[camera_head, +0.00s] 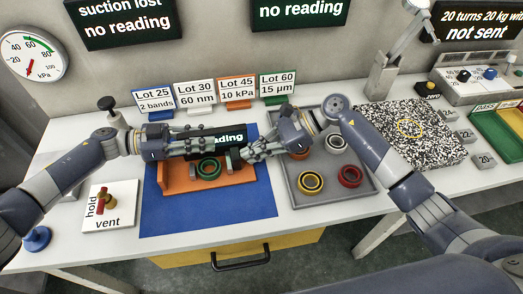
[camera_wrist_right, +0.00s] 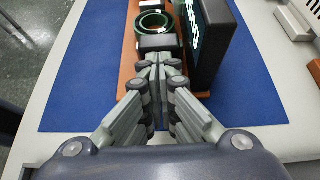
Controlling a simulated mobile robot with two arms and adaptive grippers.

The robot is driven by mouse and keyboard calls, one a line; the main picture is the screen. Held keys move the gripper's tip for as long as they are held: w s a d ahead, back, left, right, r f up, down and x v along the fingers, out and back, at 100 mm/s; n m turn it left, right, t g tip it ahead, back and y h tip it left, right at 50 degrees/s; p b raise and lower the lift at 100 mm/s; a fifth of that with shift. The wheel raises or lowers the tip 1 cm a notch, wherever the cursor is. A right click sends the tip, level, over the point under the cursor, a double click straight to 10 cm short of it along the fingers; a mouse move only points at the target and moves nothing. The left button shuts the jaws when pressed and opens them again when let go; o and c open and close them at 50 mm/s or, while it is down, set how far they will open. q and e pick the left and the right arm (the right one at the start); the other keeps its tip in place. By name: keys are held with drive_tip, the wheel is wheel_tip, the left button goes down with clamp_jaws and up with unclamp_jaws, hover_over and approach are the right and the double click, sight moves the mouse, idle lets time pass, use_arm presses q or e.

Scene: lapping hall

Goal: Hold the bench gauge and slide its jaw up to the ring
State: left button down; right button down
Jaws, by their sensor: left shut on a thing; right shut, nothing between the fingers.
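The bench gauge has an orange base (camera_head: 215,186) and a black upright display (camera_head: 238,138), standing on a blue mat. A dark green ring (camera_head: 208,169) lies on the base and also shows in the right wrist view (camera_wrist_right: 152,22). The small dark jaw block (camera_wrist_right: 156,42) sits close to the ring; I cannot tell if they touch. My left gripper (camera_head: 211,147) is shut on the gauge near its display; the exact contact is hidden. My right gripper (camera_head: 246,153) is shut and empty, its fingertips (camera_wrist_right: 152,65) right behind the jaw.
A grey tray (camera_head: 331,198) on the right holds several coloured rings. Lot signs (camera_head: 195,96) stand behind the mat (camera_head: 220,218). A hold/vent valve plate (camera_head: 122,217) lies at left. A speckled plate (camera_head: 397,130) is further right. The mat's front is clear.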

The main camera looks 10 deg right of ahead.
drive_tip(key=shift+a, duration=0.9)
drive_tip(key=shift+d, duration=0.1)
drive_tip(key=d, duration=0.4)
drive_tip(key=shift+d+r, duration=0.1)
drive_tip(key=shift+d, duration=0.25)
drive_tip(key=v, duration=0.8)
drive_tip(key=shift+r, duration=0.1)
drive_tip(key=shift+w+d+r, duration=0.25)
drive_tip(key=shift+d+r, duration=0.15)
drive_tip(key=shift+d, duration=0.25)
drive_tip(key=x, duration=1)
drive_tip(key=shift+a, duration=2)
